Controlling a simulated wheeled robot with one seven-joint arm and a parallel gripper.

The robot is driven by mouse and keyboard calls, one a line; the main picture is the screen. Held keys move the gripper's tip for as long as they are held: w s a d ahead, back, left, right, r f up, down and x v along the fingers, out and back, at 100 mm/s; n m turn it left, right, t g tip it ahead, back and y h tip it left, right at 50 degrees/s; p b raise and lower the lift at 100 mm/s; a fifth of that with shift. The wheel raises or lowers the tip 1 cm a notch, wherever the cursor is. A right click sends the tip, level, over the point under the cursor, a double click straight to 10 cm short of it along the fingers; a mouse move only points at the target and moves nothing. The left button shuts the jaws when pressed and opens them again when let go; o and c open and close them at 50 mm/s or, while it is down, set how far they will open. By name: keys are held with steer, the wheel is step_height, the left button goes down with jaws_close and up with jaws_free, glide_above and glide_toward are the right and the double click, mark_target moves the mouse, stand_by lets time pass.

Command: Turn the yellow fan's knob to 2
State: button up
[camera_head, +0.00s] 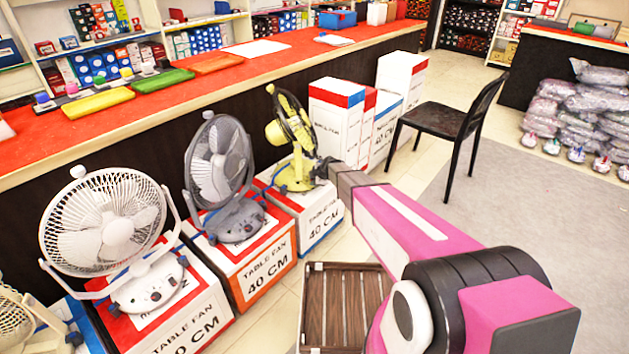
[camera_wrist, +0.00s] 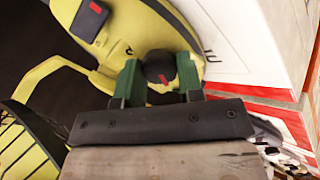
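The yellow fan (camera_head: 295,172) stands on a table-fan box against the counter, with its base and knob side hidden from the head camera behind my arm's end. In the wrist view, its yellow base (camera_wrist: 140,38) fills the upper middle. The knob (camera_wrist: 160,66) is round and black with a red mark low on its face. My gripper (camera_wrist: 161,75) has two green fingers, one on each side of the knob, with no clear gap to it. In the head view my gripper (camera_head: 326,167) meets the fan's base from the right. Small dark marks beside the knob are too blurred to read.
A grey fan (camera_head: 220,170) and a white fan (camera_head: 110,235) stand on boxes to the left. A wooden crate (camera_head: 345,305) lies on the floor. Tall boxes (camera_head: 335,120) and a black chair (camera_head: 450,120) stand beyond. The grey floor at right is clear.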

steer(key=shift+m, duration=0.4)
steer(key=m, duration=0.3)
steer(key=shift+m, duration=0.4)
steer(key=m, duration=0.4)
steer(key=shift+w+g, duration=0.1)
steer(key=shift+g, duration=0.3)
steer(key=m, duration=0.4)
steer(key=shift+d+m+y, duration=0.15)
steer(key=shift+m+y, duration=0.15)
steer(key=shift+m+g, duration=0.3)
steer(key=shift+m, duration=1.6)
steer(key=o, duration=0.9)
steer(key=shift+w, duration=0.1)
